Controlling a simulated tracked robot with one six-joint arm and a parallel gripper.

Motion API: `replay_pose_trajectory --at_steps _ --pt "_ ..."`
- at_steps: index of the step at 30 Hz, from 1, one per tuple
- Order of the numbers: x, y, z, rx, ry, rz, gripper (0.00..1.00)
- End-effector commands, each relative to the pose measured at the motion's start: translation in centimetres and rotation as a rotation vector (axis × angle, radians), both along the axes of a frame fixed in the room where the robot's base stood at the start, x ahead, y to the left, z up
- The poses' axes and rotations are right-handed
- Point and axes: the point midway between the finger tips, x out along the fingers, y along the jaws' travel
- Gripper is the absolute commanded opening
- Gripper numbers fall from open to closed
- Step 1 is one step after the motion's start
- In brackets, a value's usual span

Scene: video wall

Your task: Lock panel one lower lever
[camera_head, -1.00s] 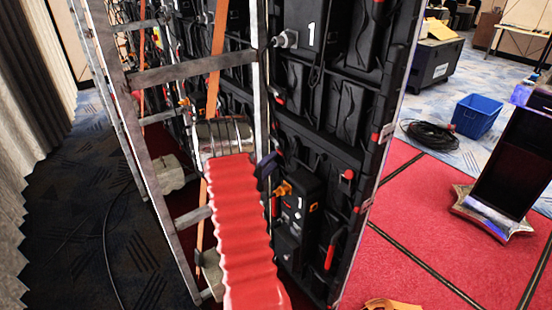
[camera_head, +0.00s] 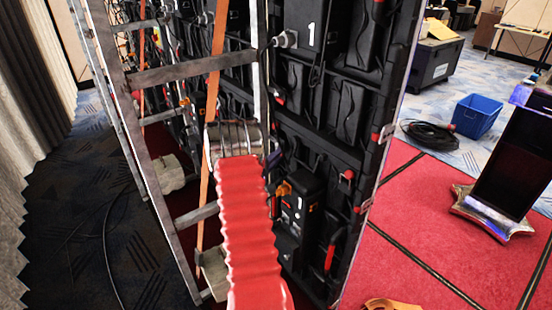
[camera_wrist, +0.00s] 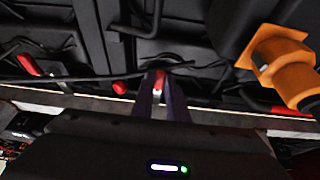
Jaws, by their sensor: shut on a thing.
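Panel one (camera_head: 335,120) is a black frame marked "1", with cables and several small red levers on its back. My gripper (camera_head: 275,159) is at the left side of this panel, below the upper box. In the wrist view my gripper (camera_wrist: 160,92) has its dark purple fingers closed on a small red lever (camera_wrist: 160,78). In the head view this lever is hidden or too small to tell. Other red levers show at the right (camera_head: 347,176) and lower right (camera_head: 329,257) of the panel. Which way the held lever is turned I cannot tell.
An orange plug (camera_wrist: 285,65) sits close on the right in the wrist view. A metal ladder frame (camera_head: 190,70) with an orange strap (camera_head: 214,80) stands left of the panel. A blue bin (camera_head: 475,116) and a coiled cable (camera_head: 430,135) lie at the right.

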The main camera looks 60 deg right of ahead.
Motion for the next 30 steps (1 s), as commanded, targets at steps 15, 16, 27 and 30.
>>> replay_pose_trajectory --at_steps 15,16,27,30 --pt "0.2 0.2 -0.3 -0.002 -0.012 0.003 0.0" --pt "0.2 0.1 -0.4 -0.004 -0.017 0.004 0.0" --pt "0.3 0.0 -1.5 -0.081 -0.166 0.004 0.0" --pt "0.4 0.0 -2.0 -0.115 -0.236 0.004 0.0"
